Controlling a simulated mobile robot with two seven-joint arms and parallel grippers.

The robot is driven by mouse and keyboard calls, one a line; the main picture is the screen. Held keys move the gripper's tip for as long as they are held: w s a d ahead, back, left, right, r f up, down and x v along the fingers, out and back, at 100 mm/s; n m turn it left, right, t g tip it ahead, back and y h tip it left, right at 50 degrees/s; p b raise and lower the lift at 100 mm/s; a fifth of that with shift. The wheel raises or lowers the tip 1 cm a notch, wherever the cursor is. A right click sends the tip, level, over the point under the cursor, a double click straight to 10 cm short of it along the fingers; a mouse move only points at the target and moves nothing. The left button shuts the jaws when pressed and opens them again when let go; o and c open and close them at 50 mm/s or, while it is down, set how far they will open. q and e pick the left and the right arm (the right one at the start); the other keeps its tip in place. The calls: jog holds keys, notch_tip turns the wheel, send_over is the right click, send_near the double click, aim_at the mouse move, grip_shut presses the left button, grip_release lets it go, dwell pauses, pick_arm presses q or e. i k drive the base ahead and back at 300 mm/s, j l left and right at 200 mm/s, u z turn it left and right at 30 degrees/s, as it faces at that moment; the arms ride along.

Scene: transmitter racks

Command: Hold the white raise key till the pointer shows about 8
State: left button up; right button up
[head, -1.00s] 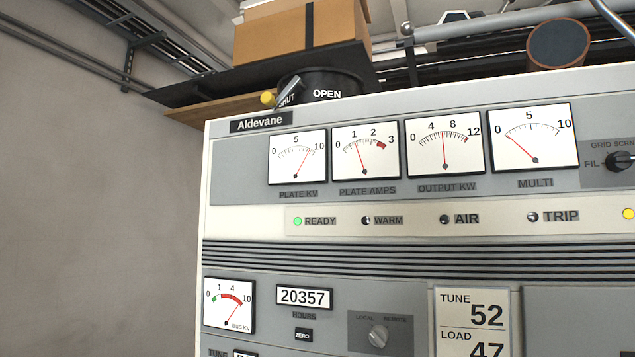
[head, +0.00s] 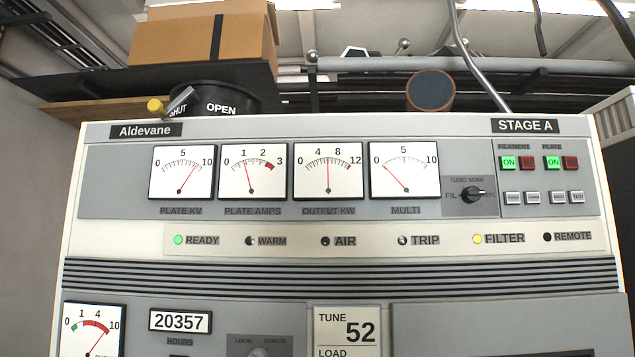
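The rack front named Aldevane has four dials in its top panel. The output kW meter (head: 328,185) has a 0 to 12 scale, and its red pointer stands almost upright, at about 6. Neither of my grippers is in view, and nothing is seen touching the keys.
The plate kV (head: 182,185), plate amps (head: 252,185) and multi (head: 404,184) meters flank the output meter. A black selector knob (head: 472,195) sits left of the keys. Ready (head: 178,240) glows green and filter (head: 477,239) yellow. A cardboard box (head: 180,40) rests above the rack.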

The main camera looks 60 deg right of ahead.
aim_at(511, 197)
jog(key=j+z, duration=0.1)
jog(key=z, duration=3.15)
